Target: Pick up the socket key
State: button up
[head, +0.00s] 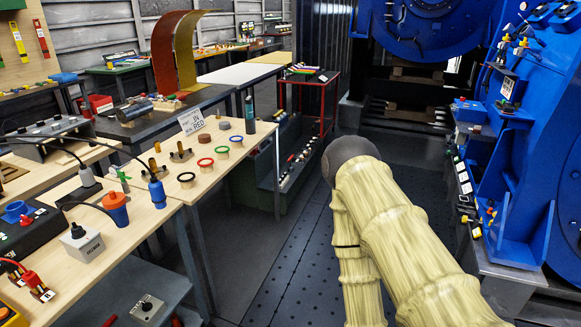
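I cannot pick out the socket key with certainty in the head view. Small upright brass-and-dark pieces (181,152) stand on the wooden bench (235,168) at the left, but they are too small to tell what they are. My arm, in a cream ribbed sleeve with a dark round joint, fills the lower right middle. My gripper does not show in this view.
A red-framed cart (330,104) stands behind. Blue machinery (540,150) is at the right. Dark floor (285,255) lies clear between.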

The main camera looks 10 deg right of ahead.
aim_at(289, 169)
jog(key=z, duration=1.1)
jog(key=i, duration=6.35)
jog(key=u, duration=2.8)
